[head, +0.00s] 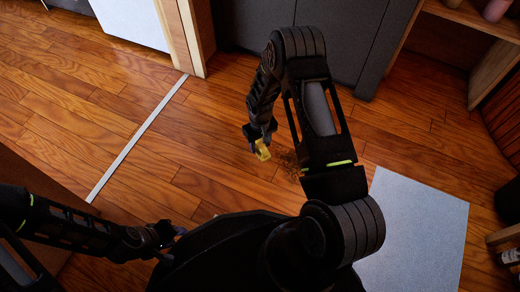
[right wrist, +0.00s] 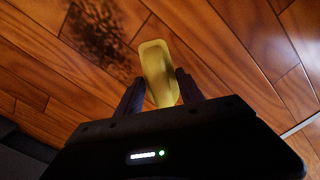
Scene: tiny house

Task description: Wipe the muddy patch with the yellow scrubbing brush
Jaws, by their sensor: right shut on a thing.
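The yellow scrubbing brush (head: 263,150) is between the fingers of my right gripper (head: 258,142), which is shut on it. In the right wrist view the brush (right wrist: 158,68) sticks out beyond both fingertips (right wrist: 154,95). The muddy patch (head: 288,160) is a dark speckled stain on the wooden floor, just right of the brush and partly hidden by my right arm. It also shows in the right wrist view (right wrist: 100,35), up and left of the brush, which does not cover it. I cannot tell the brush's height above the floor. My left gripper (head: 176,232) is low at left, its fingers unclear.
Dark cabinets (head: 325,40) and a wooden post (head: 186,35) stand at the back. A pale grey mat (head: 425,225) lies at right. A light strip (head: 135,140) crosses the floor at left. The floor around the brush is clear.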

